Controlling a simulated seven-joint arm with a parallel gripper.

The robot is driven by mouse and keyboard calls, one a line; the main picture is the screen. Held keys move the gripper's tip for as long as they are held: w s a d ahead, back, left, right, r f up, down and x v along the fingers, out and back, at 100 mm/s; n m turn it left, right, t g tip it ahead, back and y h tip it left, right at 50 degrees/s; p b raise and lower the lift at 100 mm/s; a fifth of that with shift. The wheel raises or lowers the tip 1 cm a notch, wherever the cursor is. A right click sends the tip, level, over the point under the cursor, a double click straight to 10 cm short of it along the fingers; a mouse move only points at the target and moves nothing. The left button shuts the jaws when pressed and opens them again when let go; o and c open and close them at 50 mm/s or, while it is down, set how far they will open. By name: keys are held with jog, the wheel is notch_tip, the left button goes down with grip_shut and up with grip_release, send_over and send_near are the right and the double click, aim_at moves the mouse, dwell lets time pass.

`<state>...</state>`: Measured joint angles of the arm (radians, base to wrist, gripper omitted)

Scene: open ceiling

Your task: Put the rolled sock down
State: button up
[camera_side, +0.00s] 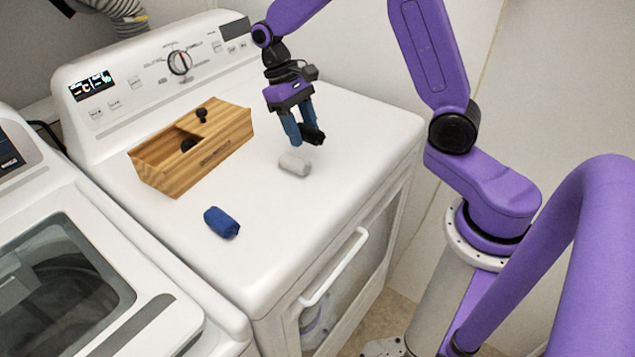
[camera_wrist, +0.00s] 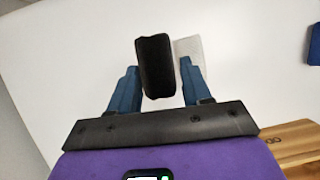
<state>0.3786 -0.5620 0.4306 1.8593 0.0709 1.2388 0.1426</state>
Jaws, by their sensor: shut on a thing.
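My gripper (camera_side: 305,136) is over the right part of the white machine top, its blue fingers pointing down. It is shut on a black rolled sock (camera_side: 313,134), which hangs above the surface. In the wrist view the black sock (camera_wrist: 156,66) sits between the fingertips. A light grey rolled sock (camera_side: 294,165) lies on the machine top just below the gripper; it shows partly behind the black sock and right finger in the wrist view (camera_wrist: 189,47). A blue rolled sock (camera_side: 221,222) lies nearer the front left edge.
A wooden box (camera_side: 215,151) with a dark opening and a black knob stands on the machine top (camera_side: 345,130), left of the gripper. The control panel (camera_side: 150,66) rises along the back. Bare surface lies right of the grey sock and between the socks and the front edge.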

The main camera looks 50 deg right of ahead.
jog(key=shift+w+d+f, duration=0.55)
jog(key=shift+d, duration=0.25)
jog(key=shift+s+d+r+m+y, duration=0.15)
jog(key=shift+d+r+m+y, duration=0.2)
jog(key=shift+m, duration=0.35)
jog(key=s+d+r+m+t+y, duration=0.35)
jog(key=s+r+m, duration=0.35)
jog(key=m, duration=0.9)
jog(key=shift+m+t, duration=0.3)
jog(key=shift+t, duration=0.15)
jog(key=w+f, duration=0.2)
jog(key=w, duration=0.2)
jog(key=w+f, duration=0.3)
jog(key=w, duration=0.2)
jog(key=w+f, duration=0.2)
jog(key=w, duration=0.2)
jog(key=shift+w+f, duration=0.15)
jog(key=shift+w+d+f, duration=0.1)
jog(key=shift+w+f, duration=0.3)
jog(key=shift+f, duration=0.1)
jog(key=shift+w+f, duration=0.15)
jog(key=shift+f, duration=1.5)
jog(key=shift+f, duration=0.15)
